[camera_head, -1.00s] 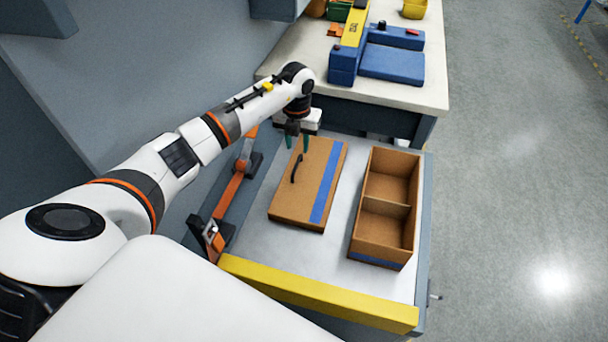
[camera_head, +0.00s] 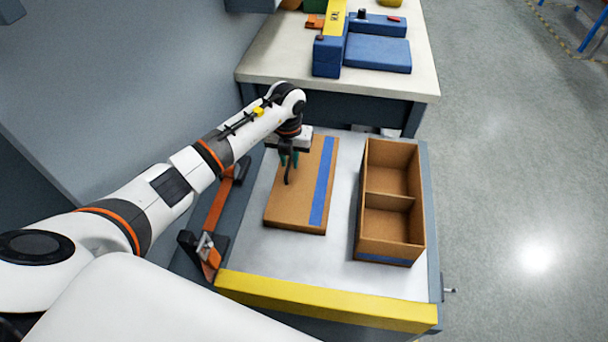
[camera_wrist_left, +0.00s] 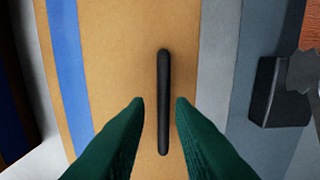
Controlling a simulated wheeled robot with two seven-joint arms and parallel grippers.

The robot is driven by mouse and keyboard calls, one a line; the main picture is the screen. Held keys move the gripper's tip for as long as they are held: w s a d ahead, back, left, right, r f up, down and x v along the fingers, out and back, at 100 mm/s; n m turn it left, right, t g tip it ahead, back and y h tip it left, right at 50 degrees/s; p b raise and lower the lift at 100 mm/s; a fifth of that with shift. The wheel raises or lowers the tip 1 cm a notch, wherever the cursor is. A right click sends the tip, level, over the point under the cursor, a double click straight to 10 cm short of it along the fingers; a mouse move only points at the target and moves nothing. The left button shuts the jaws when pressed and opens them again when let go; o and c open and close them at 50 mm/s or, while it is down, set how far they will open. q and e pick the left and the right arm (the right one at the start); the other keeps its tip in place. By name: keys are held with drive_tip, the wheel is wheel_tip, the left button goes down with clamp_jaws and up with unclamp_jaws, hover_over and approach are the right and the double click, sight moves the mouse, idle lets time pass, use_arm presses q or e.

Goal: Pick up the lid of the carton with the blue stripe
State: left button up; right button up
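The brown lid (camera_head: 290,205) with a blue stripe (camera_head: 322,182) lies flat on the light work surface, left of the open carton. A black handle (camera_head: 288,172) stands on the lid. The open carton (camera_head: 390,252) has two empty compartments and a blue stripe low on its near side. My left gripper (camera_head: 289,158) is over the lid at the handle. In the left wrist view its green fingers (camera_wrist_left: 159,103) are open, one on each side of the black handle (camera_wrist_left: 163,80), with gaps on both sides. My right gripper is not in view.
A yellow bar (camera_head: 320,302) runs along the near edge of the surface. An orange and black clamp-like fixture (camera_head: 214,228) stands at the left edge. Behind is a white bench (camera_head: 275,60) with a blue and yellow device (camera_head: 375,53). Clear surface lies between lid and carton.

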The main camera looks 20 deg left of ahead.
use_arm(q)
drive_tip(key=shift+a+f, duration=0.1)
drive_tip(key=shift+a, duration=0.05)
clamp_jaws()
